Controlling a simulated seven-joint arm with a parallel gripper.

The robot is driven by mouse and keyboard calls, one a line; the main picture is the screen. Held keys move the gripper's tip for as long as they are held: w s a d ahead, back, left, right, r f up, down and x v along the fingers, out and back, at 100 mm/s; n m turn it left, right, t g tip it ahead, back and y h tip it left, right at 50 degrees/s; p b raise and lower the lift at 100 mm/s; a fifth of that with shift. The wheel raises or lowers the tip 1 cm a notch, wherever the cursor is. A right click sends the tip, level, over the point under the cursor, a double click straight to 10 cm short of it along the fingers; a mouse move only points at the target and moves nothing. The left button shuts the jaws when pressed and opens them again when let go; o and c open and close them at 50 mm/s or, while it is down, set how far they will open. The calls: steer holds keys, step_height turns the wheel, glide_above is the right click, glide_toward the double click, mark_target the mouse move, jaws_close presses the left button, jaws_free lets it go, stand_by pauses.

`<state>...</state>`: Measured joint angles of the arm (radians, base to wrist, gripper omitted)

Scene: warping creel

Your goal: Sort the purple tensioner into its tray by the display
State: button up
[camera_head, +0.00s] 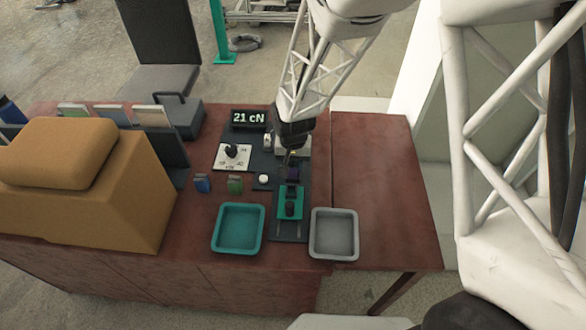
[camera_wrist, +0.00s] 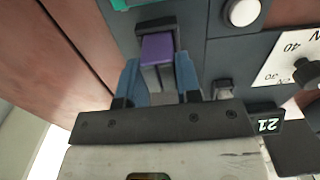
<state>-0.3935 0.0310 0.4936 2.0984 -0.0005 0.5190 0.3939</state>
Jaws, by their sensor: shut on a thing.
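The purple tensioner (camera_wrist: 158,48) sits between the blue fingers of my gripper (camera_wrist: 158,72) in the wrist view, with a dark block close around its far end. My gripper is shut on it. In the head view my gripper (camera_head: 289,158) points down over the dark panel, and the tensioner (camera_head: 292,173) shows as a small purple patch under it. I cannot tell whether it touches the panel. The display (camera_head: 248,118) reads 21 cN. A teal tray (camera_head: 238,251) and a grey tray (camera_head: 334,253) stand at the table's front, both empty.
A teal block with a black knob (camera_head: 290,204) is on the panel just in front of my gripper. A dial (camera_head: 232,154) and a white button (camera_head: 263,179) lie to the left. The table's right side is clear.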

mark_target(293, 163)
steer(key=shift+r, duration=0.65)
stand_by(0.5)
steer(key=shift+r, duration=1.4)
steer(key=shift+r, duration=0.15)
steer(key=shift+r, duration=1.35)
steer(key=shift+w+d+r, duration=0.25)
steer(key=shift+w+d, duration=0.05)
steer(key=shift+w, duration=0.1)
steer(key=w+d+f+m, duration=0.1)
steer(key=w+d+f, duration=0.1)
steer(key=w+d, duration=0.7)
steer(key=w+d+f+m, duration=0.1)
steer(key=w+d+f, duration=0.1)
steer(key=w+d, duration=0.8)
steer(key=w+d+f+m, duration=0.1)
steer(key=w+d+f, duration=0.2)
steer(key=w+d, duration=0.6)
steer(key=shift+w+d, duration=0.2)
steer(key=shift+w, duration=3.6)
